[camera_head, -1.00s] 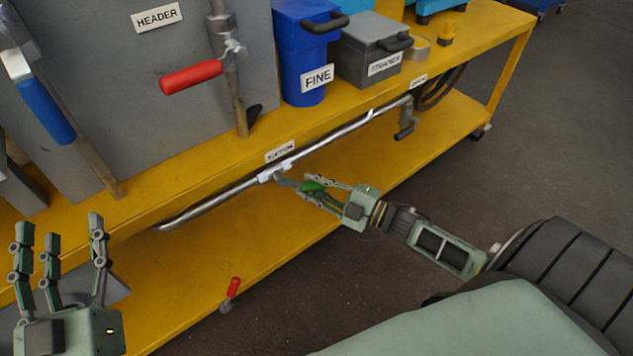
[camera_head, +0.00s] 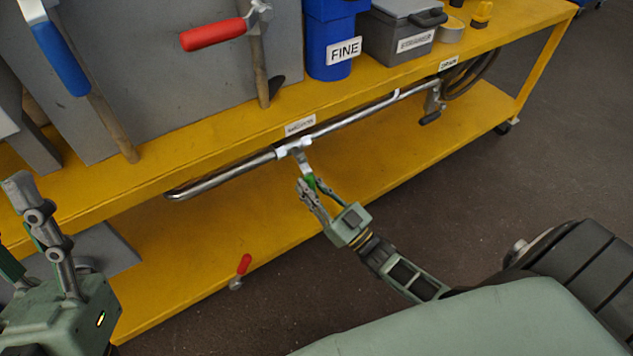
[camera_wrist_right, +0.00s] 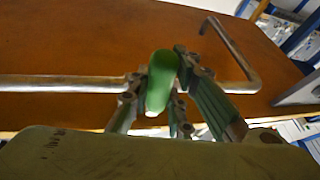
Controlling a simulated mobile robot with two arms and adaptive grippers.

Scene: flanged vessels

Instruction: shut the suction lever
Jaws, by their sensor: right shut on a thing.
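The suction lever (camera_head: 304,163) has a green handle and hangs from a white valve (camera_head: 294,147) on the metal pipe below the yellow table's top. Its handle points down and slightly right, across the pipe. My right gripper (camera_head: 312,187) is shut on the green handle, fingers on either side, hiding part of it. In the right wrist view the green handle (camera_wrist_right: 162,80) stands between the fingers, with the pipe (camera_wrist_right: 60,84) behind. My left gripper (camera_head: 22,228) is open and empty at the lower left, partly cut off by the frame.
A label (camera_head: 300,125) is on the table edge above the valve. A red-handled lever (camera_head: 213,34) and a blue-handled one (camera_head: 60,60) are above. Another lever (camera_head: 432,105) hangs at the pipe's right. A small red-handled part (camera_head: 243,264) sits by the lower shelf's front edge.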

